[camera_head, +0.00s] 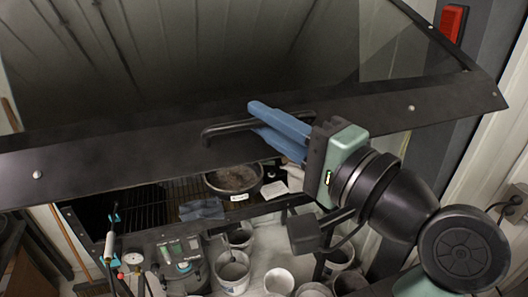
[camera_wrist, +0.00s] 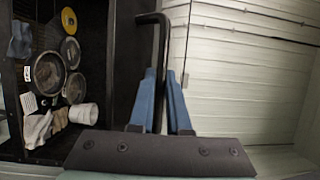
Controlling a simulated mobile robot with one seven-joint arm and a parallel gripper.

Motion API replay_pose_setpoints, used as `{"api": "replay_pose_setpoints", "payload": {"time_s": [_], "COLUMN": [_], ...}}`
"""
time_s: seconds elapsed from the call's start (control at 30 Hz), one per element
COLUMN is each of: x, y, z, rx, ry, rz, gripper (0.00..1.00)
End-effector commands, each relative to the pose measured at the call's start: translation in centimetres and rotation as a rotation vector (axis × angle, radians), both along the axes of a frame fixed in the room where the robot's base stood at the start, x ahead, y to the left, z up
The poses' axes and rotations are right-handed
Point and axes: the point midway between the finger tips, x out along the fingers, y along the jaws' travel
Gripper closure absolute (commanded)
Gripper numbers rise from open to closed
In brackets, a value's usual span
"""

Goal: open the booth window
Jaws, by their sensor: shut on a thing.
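The booth window is a dark-framed clear pane. Its black lower bar (camera_head: 110,130) slants across the head view, above a gap that shows the booth's inside. A black bar handle (camera_head: 225,128) is fixed to that bar; it also shows in the wrist view (camera_wrist: 152,18). My gripper (camera_head: 257,119) has blue fingers, one on each side of the handle near its right end, and is shut on it. In the wrist view the handle runs down between the fingers (camera_wrist: 160,75). The exact contact is partly hidden by the fingers.
Below the window are a wire grate, a round dark pan (camera_head: 233,180) and a grey cloth or glove (camera_head: 201,209). Several buckets (camera_head: 232,270) and a control unit with a gauge (camera_head: 134,259) stand in front. A red switch (camera_head: 452,22) is on the right post.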

Motion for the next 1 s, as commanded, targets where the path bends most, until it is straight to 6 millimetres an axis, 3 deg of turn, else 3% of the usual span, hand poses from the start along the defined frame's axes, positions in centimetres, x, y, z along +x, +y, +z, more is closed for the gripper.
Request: {"api": "replay_pose_setpoints", "payload": {"time_s": [0.2,0.67,0.7,0.83,1.0], "x": [0.1,0.1,0.1,0.1,0.1], "y": [0.0,0.0,0.0,0.0,0.0], "z": [1.6,1.8,1.8,1.8,1.7], "rx": [-0.002,-0.001,-0.001,0.0,0.0], "ry": [-0.001,-0.001,-0.001,0.0,0.001], "rz": [0.002,0.002,0.002,0.002,0.002], "gripper": [1.0,1.0,0.78,0.55,0.55]}}
